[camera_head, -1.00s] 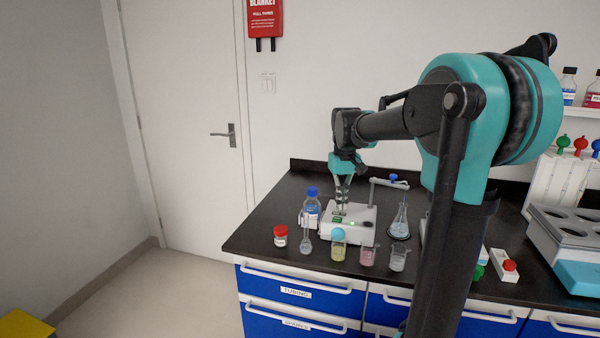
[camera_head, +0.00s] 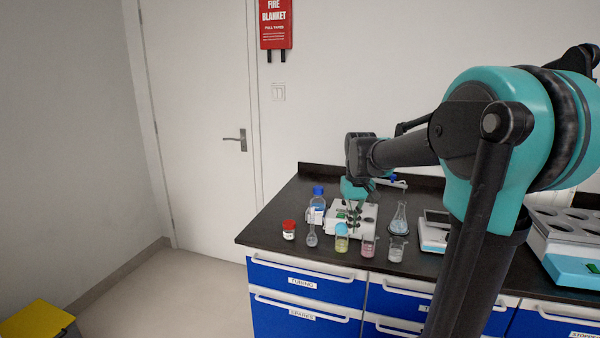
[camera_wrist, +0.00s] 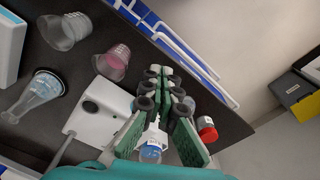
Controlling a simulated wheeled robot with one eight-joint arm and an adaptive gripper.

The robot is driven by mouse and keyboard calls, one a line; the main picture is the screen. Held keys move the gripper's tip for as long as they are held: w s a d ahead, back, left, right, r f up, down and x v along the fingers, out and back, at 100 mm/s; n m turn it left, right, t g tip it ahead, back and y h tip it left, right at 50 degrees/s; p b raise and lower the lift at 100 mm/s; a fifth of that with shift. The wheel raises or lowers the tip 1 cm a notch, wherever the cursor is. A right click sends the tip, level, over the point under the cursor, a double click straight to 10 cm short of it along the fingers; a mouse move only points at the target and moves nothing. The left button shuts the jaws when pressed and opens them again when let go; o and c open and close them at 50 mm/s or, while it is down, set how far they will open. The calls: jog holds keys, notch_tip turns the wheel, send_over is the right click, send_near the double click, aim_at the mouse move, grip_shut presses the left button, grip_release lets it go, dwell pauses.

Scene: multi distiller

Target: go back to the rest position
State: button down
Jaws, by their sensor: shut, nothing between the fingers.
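My gripper (camera_head: 352,218) hangs over the bench, in front of the white bench device (camera_head: 368,214), at the end of my teal and black arm. Its fingers are together and empty. In the wrist view the gripper (camera_wrist: 165,74) shows green finger pads with dark joints, and its tips are close together. A bottle (camera_wrist: 152,148) shows beyond the pads, not held. The white device shows to the left of the fingers (camera_wrist: 98,108).
On the black bench stand a blue-capped bottle (camera_head: 318,205), red-capped jar (camera_head: 289,230), small flask (camera_head: 312,239), yellow vessel (camera_head: 341,240), pink beaker (camera_head: 368,247), clear beaker (camera_head: 397,250) and conical flask (camera_head: 399,220). A balance (camera_head: 434,232) is right.

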jog(key=s+d+f+m+t, duration=0.2)
jog(key=s+d+f+t, duration=0.1)
jog(key=s+f, duration=1.4)
jog(key=shift+s+d+t, duration=0.15)
jog(key=shift+s+t, duration=0.15)
jog(key=shift+s, duration=0.85)
